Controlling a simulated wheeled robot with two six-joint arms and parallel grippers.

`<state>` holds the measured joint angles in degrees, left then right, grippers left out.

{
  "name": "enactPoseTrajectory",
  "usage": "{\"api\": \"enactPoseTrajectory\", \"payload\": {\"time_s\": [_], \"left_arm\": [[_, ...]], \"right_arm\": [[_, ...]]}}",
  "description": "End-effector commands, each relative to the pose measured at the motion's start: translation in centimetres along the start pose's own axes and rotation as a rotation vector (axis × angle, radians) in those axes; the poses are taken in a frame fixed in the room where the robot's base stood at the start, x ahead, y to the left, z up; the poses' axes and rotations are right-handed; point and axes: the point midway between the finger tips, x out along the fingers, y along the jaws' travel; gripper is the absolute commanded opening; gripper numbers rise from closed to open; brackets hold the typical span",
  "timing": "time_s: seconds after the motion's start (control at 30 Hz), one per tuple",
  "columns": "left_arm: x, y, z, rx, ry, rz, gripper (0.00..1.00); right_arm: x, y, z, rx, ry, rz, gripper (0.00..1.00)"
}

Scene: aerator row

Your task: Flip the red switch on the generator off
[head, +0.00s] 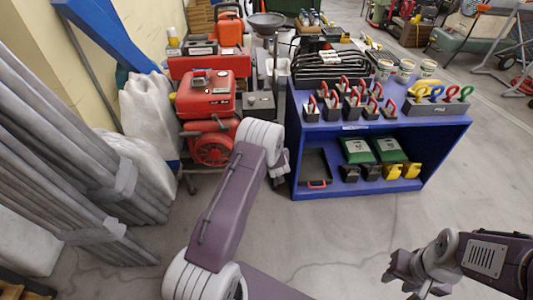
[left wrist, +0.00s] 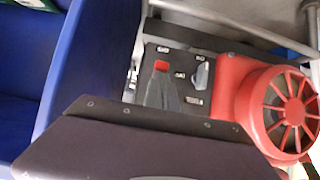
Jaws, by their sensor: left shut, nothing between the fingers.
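The red generator (head: 207,97) stands at the back left in the head view, with its round red fan housing low on the front. In the left wrist view the fan housing (left wrist: 285,110) is at the right, beside a dark control panel (left wrist: 180,60). A small red switch (left wrist: 161,66) sits on that panel. My left gripper (left wrist: 163,82) is shut and empty, its grey fingertips right by the red switch; contact cannot be told. In the head view my left arm hides the panel and switch. My right gripper (head: 397,270) hangs over the floor at lower right, away from the generator.
A blue shelf unit (head: 372,128) with red-handled tools stands right of the generator, close to my left arm. White sacks (head: 150,115) and grey pipes (head: 60,150) are at the left. The floor (head: 350,235) in front of the shelf is clear.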

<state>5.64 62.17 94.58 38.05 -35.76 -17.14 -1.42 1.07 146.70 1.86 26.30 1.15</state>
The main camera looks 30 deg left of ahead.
Motion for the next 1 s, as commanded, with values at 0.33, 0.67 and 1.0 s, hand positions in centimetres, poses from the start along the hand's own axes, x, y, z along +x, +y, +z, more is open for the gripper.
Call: {"api": "enactPoseTrajectory", "payload": {"time_s": [0.33,0.67,1.0], "left_arm": [[0.8,0.4,0.8,0.001,-0.001,0.000,0.00],[0.1,0.4,-0.2,0.000,-0.001,0.000,0.00],[-0.1,0.4,-0.6,0.000,-0.001,0.000,0.00]], "right_arm": [[-1.1,0.0,-0.1,0.000,0.000,0.000,0.36],[-2.3,0.0,-0.2,0.000,0.000,0.000,0.36],[-2.7,-0.1,-0.3,0.000,0.000,0.000,0.36]]}}
